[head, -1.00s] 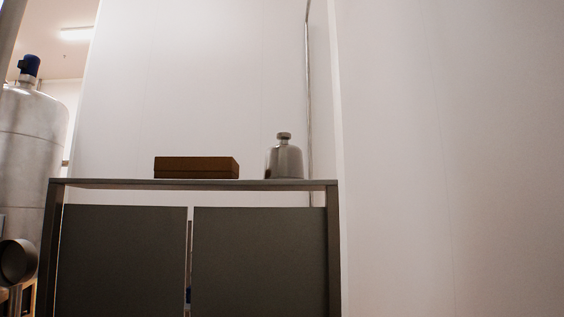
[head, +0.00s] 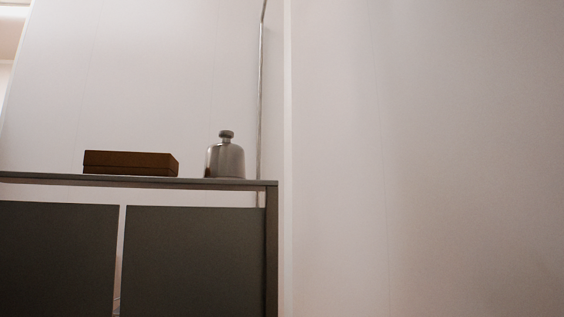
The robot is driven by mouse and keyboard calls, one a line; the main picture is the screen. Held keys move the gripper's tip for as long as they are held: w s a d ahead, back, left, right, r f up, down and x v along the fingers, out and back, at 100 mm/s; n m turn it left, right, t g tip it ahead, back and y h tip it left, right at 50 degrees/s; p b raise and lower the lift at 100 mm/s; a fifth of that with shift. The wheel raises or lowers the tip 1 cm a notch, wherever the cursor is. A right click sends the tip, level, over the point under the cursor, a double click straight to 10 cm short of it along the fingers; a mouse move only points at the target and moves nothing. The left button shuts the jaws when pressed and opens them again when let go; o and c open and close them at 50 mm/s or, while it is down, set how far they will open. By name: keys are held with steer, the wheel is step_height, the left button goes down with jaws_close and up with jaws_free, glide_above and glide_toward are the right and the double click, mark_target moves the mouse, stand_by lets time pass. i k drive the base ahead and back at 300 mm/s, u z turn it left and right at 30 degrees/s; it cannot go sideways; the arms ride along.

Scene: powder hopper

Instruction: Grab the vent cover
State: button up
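A shiny metal piece with a round knob on top (head: 225,158), which looks like the vent cover, stands upright on the top of a dark cabinet (head: 230,182), near its right end. My gripper is not in view, so its state and its distance from the metal piece do not show.
A flat brown box (head: 130,163) lies on the cabinet top, left of the metal piece, with a gap between them. A white wall (head: 430,150) fills the right side. A thin vertical pipe or edge (head: 261,90) runs up behind the cabinet's right end.

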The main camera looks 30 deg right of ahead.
mark_target(224, 160)
steer(key=z, duration=1.4)
steer(key=k, duration=2.15)
steer(key=u, duration=0.7)
steer(key=i, duration=1.65)
